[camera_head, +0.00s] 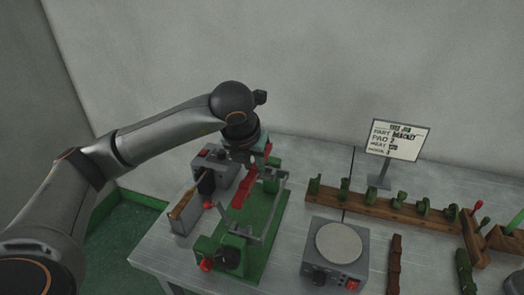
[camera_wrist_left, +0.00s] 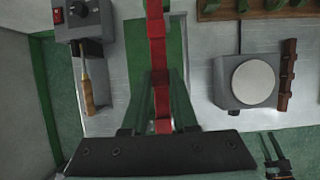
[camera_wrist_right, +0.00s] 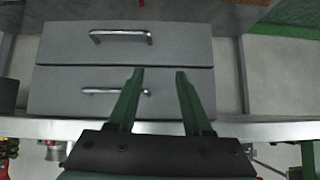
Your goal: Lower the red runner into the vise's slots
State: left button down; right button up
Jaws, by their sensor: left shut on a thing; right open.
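The red runner (camera_head: 243,194) is a long, narrow bar over the green vise (camera_head: 262,232) in the head view. In the left wrist view the runner (camera_wrist_left: 157,50) runs up and down the picture over the green vise bed (camera_wrist_left: 174,42). My left gripper (camera_wrist_left: 161,84) is shut on the runner, with its fingers on both sides of it. In the head view the left gripper (camera_head: 262,160) is at the runner's far end, partly hidden by the wrist. I cannot tell whether the runner touches the slots. My right gripper (camera_wrist_right: 159,72) is open and empty in front of grey drawers.
A grey control box (camera_head: 217,165) and a wooden-handled tool on a stand (camera_head: 184,208) are left of the vise. A round-topped grey heater (camera_head: 337,245) is to its right. A wooden rack (camera_head: 375,203) with green pieces and a sign (camera_head: 397,140) stand behind. Drawers (camera_wrist_right: 120,50) face my right gripper.

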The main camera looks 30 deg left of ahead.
pick_arm(q)
jog(key=shift+w+f, duration=0.25)
jog(key=shift+s+r, duration=0.1)
jog(key=shift+s, duration=0.1)
jog(key=shift+b, duration=0.45)
notch_tip(320, 180, down, 6)
jog(key=b, duration=0.5)
jog(key=shift+w+r, duration=0.1)
jog(key=shift+b, duration=0.9)
dwell(1.2)
jog(key=shift+f+b, duration=0.45)
jog(key=shift+b, duration=0.05)
jog(key=shift+f+b, duration=1.1)
jog(key=shift+b, duration=0.05)
